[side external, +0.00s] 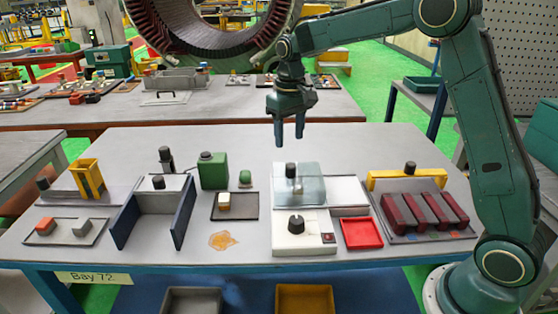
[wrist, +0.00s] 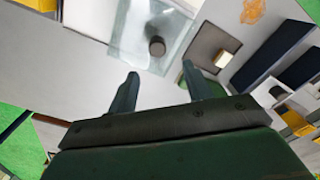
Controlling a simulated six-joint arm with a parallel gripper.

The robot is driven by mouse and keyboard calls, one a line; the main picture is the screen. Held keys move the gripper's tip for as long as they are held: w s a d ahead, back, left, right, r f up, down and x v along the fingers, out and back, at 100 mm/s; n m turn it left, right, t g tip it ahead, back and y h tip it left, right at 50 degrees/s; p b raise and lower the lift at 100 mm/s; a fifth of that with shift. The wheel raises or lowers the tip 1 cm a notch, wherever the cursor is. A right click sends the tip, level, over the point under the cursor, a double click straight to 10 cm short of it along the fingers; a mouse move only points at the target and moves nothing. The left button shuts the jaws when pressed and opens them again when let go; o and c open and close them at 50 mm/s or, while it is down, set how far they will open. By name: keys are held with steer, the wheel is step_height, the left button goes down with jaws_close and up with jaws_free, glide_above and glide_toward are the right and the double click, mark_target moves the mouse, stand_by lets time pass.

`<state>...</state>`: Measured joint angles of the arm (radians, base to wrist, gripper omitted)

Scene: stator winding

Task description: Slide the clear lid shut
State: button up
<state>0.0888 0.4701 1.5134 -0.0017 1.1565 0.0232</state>
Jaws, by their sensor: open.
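The clear lid (side external: 312,182) is a see-through pale blue box shape with a dark knob (side external: 291,170) on it. It stands over the left part of a light grey base (side external: 347,191), whose right part is uncovered. My gripper (side external: 289,142) is open and empty, pointing down above the lid and apart from it. In the wrist view the lid (wrist: 170,22) and its knob (wrist: 156,46) show beyond and between the two fingers (wrist: 159,72). What lies under the lid is not clear.
A white box with a black dial (side external: 296,224) stands in front of the lid. A red tray (side external: 362,233) is to its right, and a rack of dark red blocks (side external: 427,209) further right. A green canister (side external: 213,172) and dark tray (side external: 250,213) stand left.

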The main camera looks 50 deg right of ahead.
steer(key=shift+r, duration=2.6)
steer(key=shift+s, duration=0.1)
steer(key=s+a+r+t, duration=0.1)
steer(key=s+r, duration=0.2)
steer(key=s, duration=0.5)
steer(key=s+a+r+t, duration=0.2)
steer(key=s+r, duration=0.2)
steer(key=s, duration=0.3)
steer(key=s+a+f+n+t, duration=0.1)
steer(key=s+f, duration=0.4)
steer(key=s, duration=1)
steer(key=shift+s+a+t, duration=0.15)
steer(key=shift+s+t, duration=0.25)
steer(key=shift+t, duration=0.4)
steer(key=shift+f, duration=0.1)
